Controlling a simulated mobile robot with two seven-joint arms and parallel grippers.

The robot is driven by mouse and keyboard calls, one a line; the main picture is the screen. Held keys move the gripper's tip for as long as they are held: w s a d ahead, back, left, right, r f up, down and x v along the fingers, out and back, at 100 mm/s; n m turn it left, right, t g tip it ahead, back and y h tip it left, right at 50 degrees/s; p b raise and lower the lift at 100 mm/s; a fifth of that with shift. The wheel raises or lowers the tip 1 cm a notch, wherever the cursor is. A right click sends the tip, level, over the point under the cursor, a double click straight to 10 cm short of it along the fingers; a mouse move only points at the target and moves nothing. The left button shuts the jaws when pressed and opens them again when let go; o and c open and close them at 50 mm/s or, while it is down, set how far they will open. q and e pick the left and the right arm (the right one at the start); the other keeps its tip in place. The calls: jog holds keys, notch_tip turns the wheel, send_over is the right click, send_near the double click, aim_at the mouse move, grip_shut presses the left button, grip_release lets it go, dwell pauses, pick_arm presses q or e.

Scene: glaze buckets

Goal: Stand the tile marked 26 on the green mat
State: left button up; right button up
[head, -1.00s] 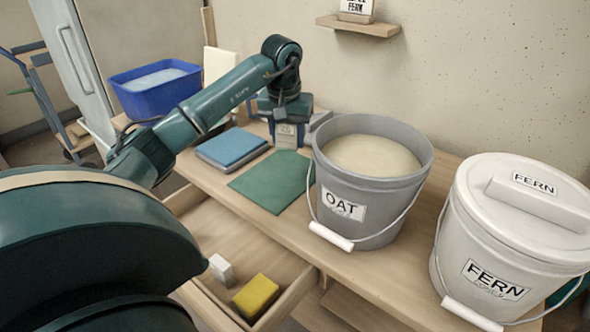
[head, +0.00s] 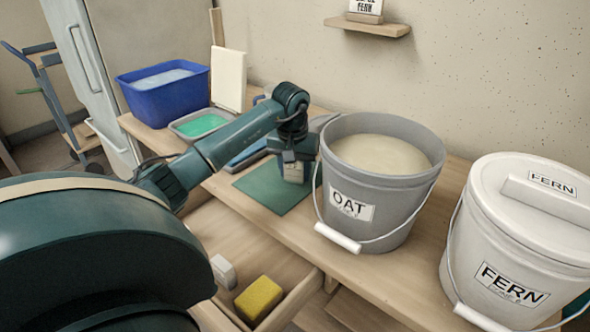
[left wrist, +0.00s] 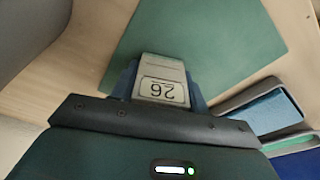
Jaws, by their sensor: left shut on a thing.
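The tile marked 26 (left wrist: 163,80) is pale, with its number label facing the left wrist camera. My left gripper (head: 295,172) is shut on the tile, whose pale face (head: 293,173) shows between the fingers in the head view. The green mat (head: 262,192) lies flat on the bench. The tile is at the mat's far right part in the head view and overlaps the mat (left wrist: 205,42) in the left wrist view. I cannot tell whether the tile touches the mat. My right gripper is in neither view.
The grey OAT bucket (head: 375,205) stands close right of the mat, and the lidded FERN bucket (head: 515,240) further right. A blue pad (head: 248,155), a tray with green liquid (head: 178,130) and a blue tub (head: 162,95) are left. An open drawer below holds a yellow sponge (head: 258,298).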

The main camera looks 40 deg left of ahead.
pick_arm(q)
jog(key=shift+f, duration=0.2)
jog(key=o, duration=1.1)
jog(key=shift+c, duration=0.2)
jog(key=shift+r, duration=0.1)
notch_tip(320, 180, up, 12)
jog(key=s+p, duration=0.1)
jog(key=p, duration=0.1)
jog(key=shift+s+d+p, duration=0.3)
jog(key=shift+d+p, duration=0.1)
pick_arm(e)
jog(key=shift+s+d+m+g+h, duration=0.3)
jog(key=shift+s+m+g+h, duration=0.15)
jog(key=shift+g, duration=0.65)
